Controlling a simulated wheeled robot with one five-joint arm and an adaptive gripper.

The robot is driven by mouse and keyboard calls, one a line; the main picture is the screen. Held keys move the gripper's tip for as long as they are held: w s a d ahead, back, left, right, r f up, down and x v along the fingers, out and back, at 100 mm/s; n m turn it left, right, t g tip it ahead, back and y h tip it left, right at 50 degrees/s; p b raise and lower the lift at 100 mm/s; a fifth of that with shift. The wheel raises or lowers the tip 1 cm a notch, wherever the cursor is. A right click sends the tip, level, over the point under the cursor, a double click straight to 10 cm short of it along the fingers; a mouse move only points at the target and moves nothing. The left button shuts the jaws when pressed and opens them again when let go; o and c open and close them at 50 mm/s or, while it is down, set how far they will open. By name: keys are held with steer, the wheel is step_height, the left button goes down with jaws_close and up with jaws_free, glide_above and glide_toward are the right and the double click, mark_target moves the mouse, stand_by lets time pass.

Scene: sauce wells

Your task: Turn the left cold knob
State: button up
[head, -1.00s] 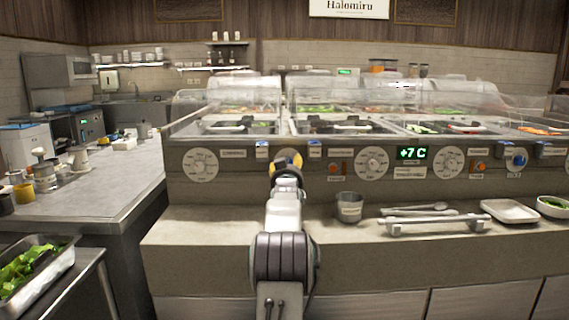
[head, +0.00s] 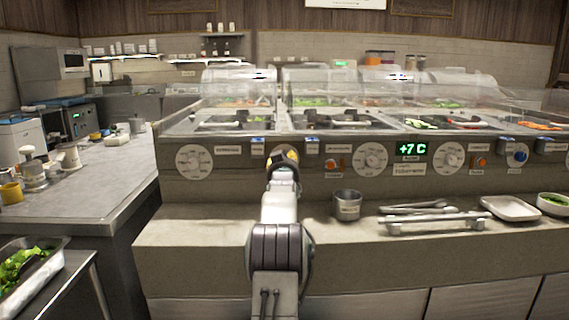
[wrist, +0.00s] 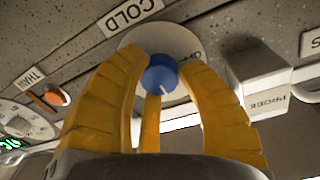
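The cold knob (wrist: 160,75) is a small round blue knob with a white mark, on a pale round plate under a COLD label (wrist: 130,14) in the wrist view. My gripper (wrist: 163,62) has yellow fingers spread around it, one on the left, one on the right and a third behind. The knob sits between the fingertips, and I cannot tell whether they touch it. In the head view, my gripper (head: 284,158) is at the front panel (head: 225,186) of the counter, left of centre, and hides the knob.
White dials (head: 194,160) and orange buttons (head: 333,164) line the panel. Another blue knob (head: 517,155) is far right. In the wrist view, a PROBE box (wrist: 262,72) juts out right of the knob. A metal cup (head: 347,204) and a bar handle (head: 432,223) are on the ledge.

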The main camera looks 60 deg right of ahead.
steer(key=c, duration=0.5)
steer(key=shift+f+m, duration=0.1)
steer(key=shift+m, duration=0.7)
jaws_close()
steer(key=o, duration=1.2)
jaws_free()
steer(key=shift+w, duration=0.15)
steer(key=shift+c, duration=0.2)
steer(key=shift+a, duration=0.15)
steer(key=v, duration=1.1)
steer(key=shift+s+a, duration=0.25)
steer(key=shift+a, duration=0.05)
